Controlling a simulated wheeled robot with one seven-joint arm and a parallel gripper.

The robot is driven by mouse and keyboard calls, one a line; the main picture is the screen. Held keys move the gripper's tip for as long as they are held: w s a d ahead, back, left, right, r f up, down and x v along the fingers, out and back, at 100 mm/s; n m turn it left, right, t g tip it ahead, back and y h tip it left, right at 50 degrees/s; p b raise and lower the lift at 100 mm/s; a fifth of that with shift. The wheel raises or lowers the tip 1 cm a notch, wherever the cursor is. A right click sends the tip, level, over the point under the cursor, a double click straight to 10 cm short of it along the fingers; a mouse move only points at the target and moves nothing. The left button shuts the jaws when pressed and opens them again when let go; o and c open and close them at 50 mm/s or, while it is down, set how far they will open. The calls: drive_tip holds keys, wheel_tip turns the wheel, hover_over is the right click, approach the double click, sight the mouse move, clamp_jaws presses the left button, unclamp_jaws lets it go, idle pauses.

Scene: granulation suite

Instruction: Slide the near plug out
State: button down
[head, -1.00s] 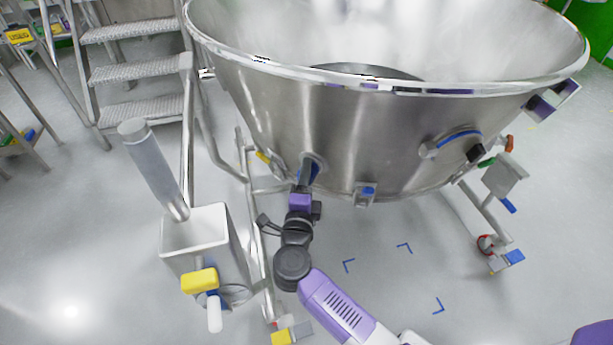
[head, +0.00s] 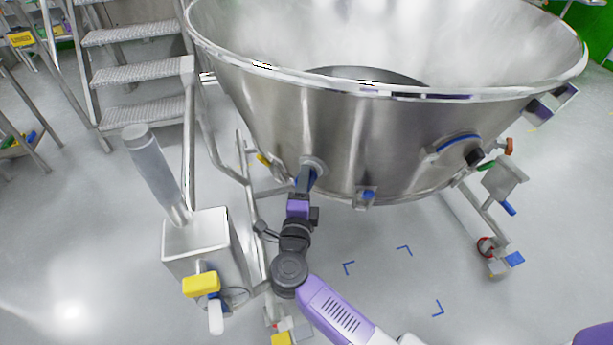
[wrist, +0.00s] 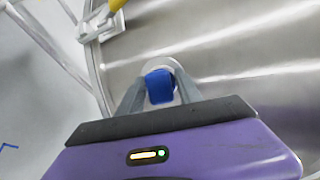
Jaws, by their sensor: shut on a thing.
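The near plug is a blue piece seated at a round metal port low on the side of the large steel bowl (head: 345,140). In the wrist view the blue plug (wrist: 159,86) sits between the two grey fingers, in front of the pale port ring. My gripper (wrist: 158,92) is shut on the plug. In the head view my gripper (head: 304,180) reaches up to the port from below, and the plug (head: 313,177) is mostly hidden behind the fingers. How far the plug sits in the port cannot be told.
Another blue-topped fitting (head: 367,194) is on the bowl's underside to the right. A steel box (head: 197,246) with a yellow handle (head: 201,284) and a tilted cylinder (head: 155,165) stands left of my arm. Metal steps (head: 135,70) are at the back left.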

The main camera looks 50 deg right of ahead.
drive_tip(key=shift+s+a+r+p, duration=0.1)
drive_tip(key=shift+s+a+p, duration=0.2)
drive_tip(key=shift+a, duration=0.45)
drive_tip(key=shift+a+f, duration=0.2)
drive_tip(key=shift+a, duration=0.1)
drive_tip(key=c, duration=1.1)
unclamp_jaws()
